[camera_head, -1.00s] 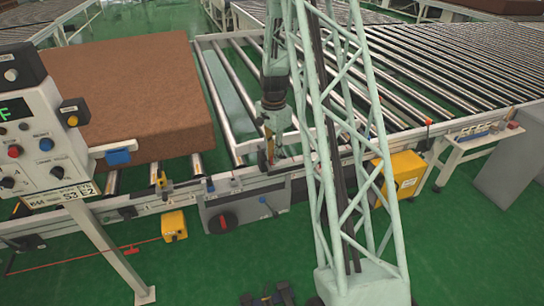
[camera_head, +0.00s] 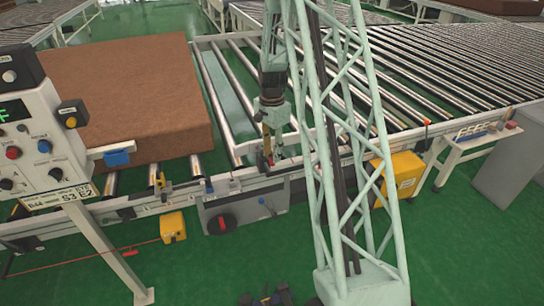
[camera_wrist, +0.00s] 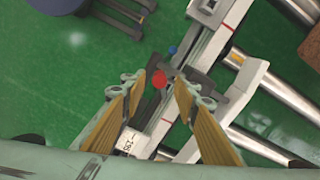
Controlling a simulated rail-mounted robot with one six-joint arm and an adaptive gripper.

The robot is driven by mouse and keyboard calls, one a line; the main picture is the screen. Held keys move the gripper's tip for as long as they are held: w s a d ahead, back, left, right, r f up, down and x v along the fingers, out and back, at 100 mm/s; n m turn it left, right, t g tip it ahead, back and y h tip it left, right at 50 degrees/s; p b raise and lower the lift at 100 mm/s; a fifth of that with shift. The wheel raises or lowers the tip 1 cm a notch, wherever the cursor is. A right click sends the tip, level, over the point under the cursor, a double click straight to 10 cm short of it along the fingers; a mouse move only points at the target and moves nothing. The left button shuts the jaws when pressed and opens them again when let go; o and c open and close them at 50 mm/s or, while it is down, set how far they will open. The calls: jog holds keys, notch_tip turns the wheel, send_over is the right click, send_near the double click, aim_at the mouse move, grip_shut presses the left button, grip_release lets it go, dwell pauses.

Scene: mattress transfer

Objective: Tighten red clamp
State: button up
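The red clamp shows in the wrist view as a round red knob (camera_wrist: 159,79) on a dark bracket at the edge of the pale conveyor rail. My gripper (camera_wrist: 159,88) is open, with its tan-padded fingers on either side of the knob and gaps visible between them. I cannot tell how far the fingertips are above the knob. In the head view my gripper (camera_head: 268,155) points down at the front rail, right of the brown mattress. A small red part (camera_head: 271,161) shows beside the fingers there; the rest of the clamp is mostly hidden.
The brown mattress (camera_head: 125,90) lies on the rollers at left. A control panel (camera_head: 45,145) stands in front of it. A grey box with a dark knob (camera_head: 222,224) and yellow boxes (camera_head: 173,226) (camera_head: 408,172) are by the front rail.

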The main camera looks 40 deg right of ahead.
aim_at(271, 159)
notch_tip(271, 159, up, 10)
dwell(0.6)
jog(key=shift+r, duration=0.1)
dwell(0.5)
jog(key=s+a+r+n+t+b, duration=0.1)
jog(key=s+a+r+n, duration=0.4)
jog(key=a+r, duration=0.65)
jog(key=s+a+r+n+t, duration=0.1)
jog(key=s+a+r+n, duration=0.2)
jog(key=s+a+r, duration=0.65)
jog(key=s+a+r+n, duration=0.2)
jog(key=s+a+n, duration=0.1)
jog(key=s+a, duration=0.3)
jog(key=s+a+r+n+t, duration=0.1)
jog(key=s+a+n, duration=0.3)
jog(key=s, duration=0.6)
jog(key=s+a+r+n+t+b, duration=0.1)
jog(key=s+a+r+n, duration=0.2)
jog(key=s+a, duration=0.4)
jog(key=shift+s+a, duration=0.4)
jog(key=shift+s, duration=0.2)
